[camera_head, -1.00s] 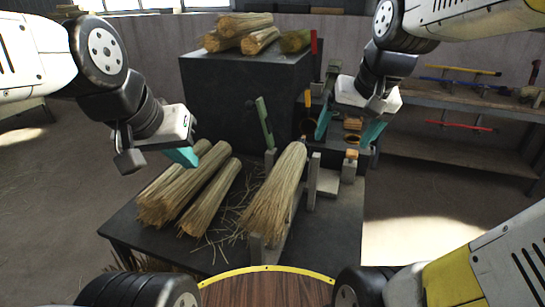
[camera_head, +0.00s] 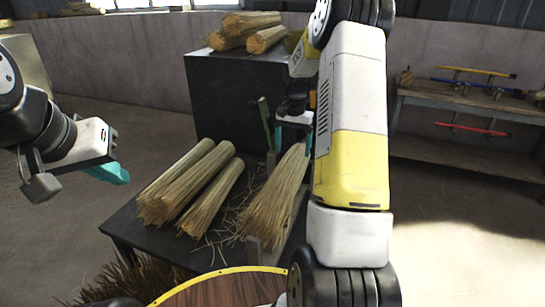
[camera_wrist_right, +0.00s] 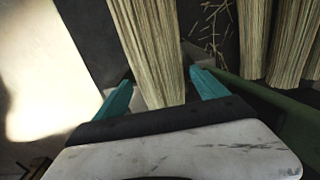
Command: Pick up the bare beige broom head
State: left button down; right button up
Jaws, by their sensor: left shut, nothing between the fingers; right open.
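The bare beige broom head (camera_head: 272,205) lies tilted in the stand at the right side of the dark table, its straw fanned toward me. Its upper end is partly hidden by my right arm in the head view. My right gripper (camera_head: 296,118) is at that upper end. In the right wrist view the right gripper (camera_wrist_right: 158,90) is open, with the broom head (camera_wrist_right: 150,45) passing between its two teal fingers; I see no grip on it. My left gripper (camera_head: 110,174) is shut and empty, left of the table and clear of the straw.
Several straw bundles (camera_head: 185,185) lie left of the broom head on the table (camera_head: 130,230). A green lever (camera_head: 264,122) stands close to my right gripper. More bundles (camera_head: 245,32) sit on the dark cabinet (camera_head: 220,100). A shelf (camera_head: 460,107) with coloured sticks is at right.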

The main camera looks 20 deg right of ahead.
aim_at(294, 156)
jog(key=f, duration=0.7)
jog(key=shift+d+f, duration=0.2)
jog(key=shift+d, duration=0.05)
jog(key=shift+r, duration=0.1)
jog(key=c, duration=1.5)
